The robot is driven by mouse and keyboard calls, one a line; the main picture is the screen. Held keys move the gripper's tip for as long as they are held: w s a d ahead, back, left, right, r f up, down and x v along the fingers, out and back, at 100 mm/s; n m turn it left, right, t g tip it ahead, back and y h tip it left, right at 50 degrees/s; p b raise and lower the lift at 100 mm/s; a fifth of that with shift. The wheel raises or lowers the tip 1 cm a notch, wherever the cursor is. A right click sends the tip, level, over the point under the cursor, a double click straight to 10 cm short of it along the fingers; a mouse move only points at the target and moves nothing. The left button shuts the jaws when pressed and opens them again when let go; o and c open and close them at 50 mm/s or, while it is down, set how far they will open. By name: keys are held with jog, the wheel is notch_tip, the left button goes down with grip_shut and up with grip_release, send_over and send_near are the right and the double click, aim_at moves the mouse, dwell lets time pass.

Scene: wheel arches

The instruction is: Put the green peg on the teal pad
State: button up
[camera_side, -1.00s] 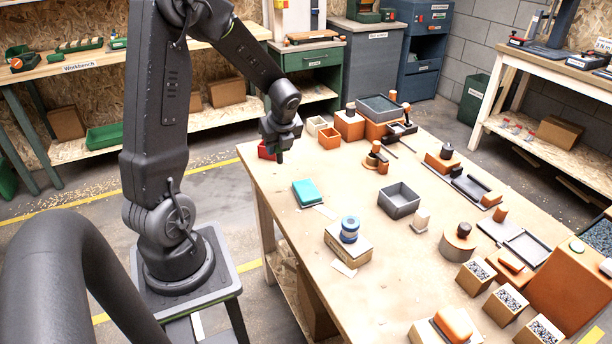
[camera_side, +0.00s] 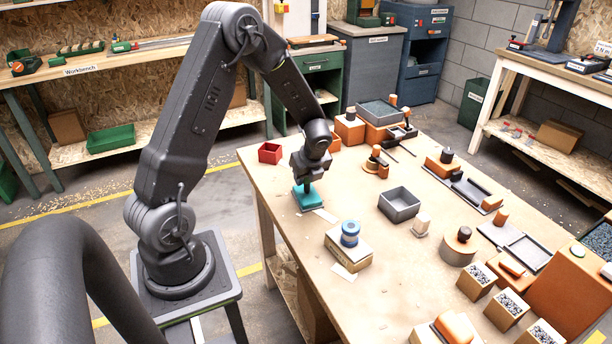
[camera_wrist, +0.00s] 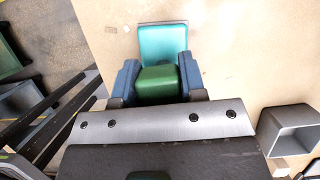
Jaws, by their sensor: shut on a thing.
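The green peg (camera_wrist: 158,84) shows as a green block between the two blue fingers of my gripper (camera_wrist: 158,82) in the wrist view. My gripper is shut on it. The teal pad (camera_wrist: 163,42) lies just beyond the peg in the wrist view, and the peg and fingers hide its near part. In the side view my gripper (camera_side: 308,184) is over the teal pad (camera_side: 308,198), near the table's left edge. The peg cannot be made out in the side view. I cannot tell whether the peg touches the pad.
A red open box (camera_side: 270,153) stands left of the pad. A grey open bin (camera_side: 399,205) stands to the right. A blue-and-white roll (camera_side: 350,232) sits on a cardboard box (camera_side: 347,250) in front. Bare tabletop lies between these.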

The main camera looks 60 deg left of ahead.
jog(key=shift+f, duration=0.1)
jog(key=o, duration=0.9)
jog(key=shift+o, duration=0.2)
jog(key=s+d+r+n+t+h, duration=0.15)
jog(key=d+r+n, duration=0.25)
jog(key=d+r, duration=0.45)
jog(key=s+d+r+n+t, duration=0.1)
jog(key=s+d+r+n, duration=0.3)
jog(key=r, duration=0.7)
jog(key=s+d+r+n+t+h, duration=0.3)
jog(key=s+d+r+n, duration=0.1)
jog(key=s+d+n, duration=0.6)
jog(key=shift+d+r, duration=0.3)
jog(key=shift+d, duration=0.7)
jog(key=shift+s, duration=0.1)
